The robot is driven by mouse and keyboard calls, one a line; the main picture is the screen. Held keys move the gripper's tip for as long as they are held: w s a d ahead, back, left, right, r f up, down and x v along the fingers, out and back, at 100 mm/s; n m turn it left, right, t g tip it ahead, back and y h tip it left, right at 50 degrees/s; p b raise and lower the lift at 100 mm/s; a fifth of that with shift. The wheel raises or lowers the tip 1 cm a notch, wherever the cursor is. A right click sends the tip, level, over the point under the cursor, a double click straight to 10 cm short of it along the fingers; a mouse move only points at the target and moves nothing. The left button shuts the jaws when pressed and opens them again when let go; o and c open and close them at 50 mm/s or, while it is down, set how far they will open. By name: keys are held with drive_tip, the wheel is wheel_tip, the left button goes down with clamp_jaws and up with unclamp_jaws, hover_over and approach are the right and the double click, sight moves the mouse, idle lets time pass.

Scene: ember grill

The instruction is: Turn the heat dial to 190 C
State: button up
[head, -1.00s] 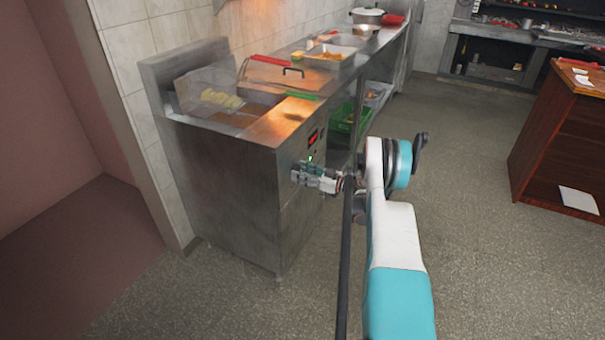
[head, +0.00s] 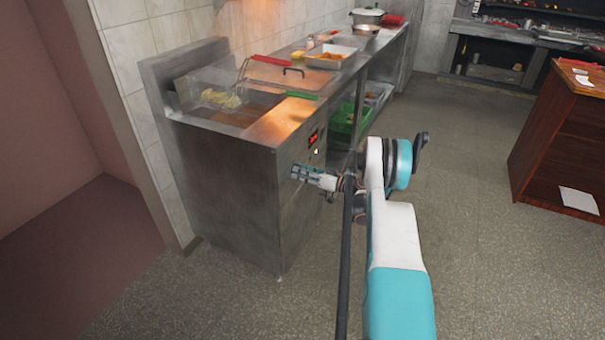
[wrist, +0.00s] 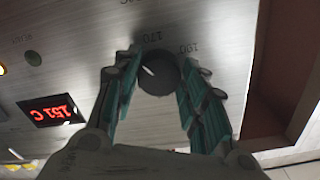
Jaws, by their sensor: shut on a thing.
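The heat dial (wrist: 158,73) is a dark round knob with a white pointer line, on the fryer's steel front panel. In the wrist view it lies between the teal-padded fingers of my gripper (wrist: 152,78), which is shut on it. Printed marks 170 and 190 show beside the knob; the exact mark the pointer meets is hard to tell. A red display (wrist: 50,110), upside down in the wrist view, appears to read 151 C. In the head view my gripper (head: 296,172) is at the front of the fryer (head: 228,190) and hides the dial.
A small dark button (wrist: 33,58) and a lit amber lamp (wrist: 2,69) are on the panel. A fryer basket (head: 275,75) with a green handle rests on top. A steel counter with a food tray (head: 328,62) runs behind. Open floor lies right of my arm.

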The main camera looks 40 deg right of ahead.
drive_tip(key=m, duration=1.9)
drive_tip(key=shift+r, duration=0.15)
drive_tip(key=shift+m, duration=0.3)
drive_tip(key=o, duration=1.1)
drive_tip(key=v, duration=1.2)
drive_tip(key=shift+a, duration=0.1)
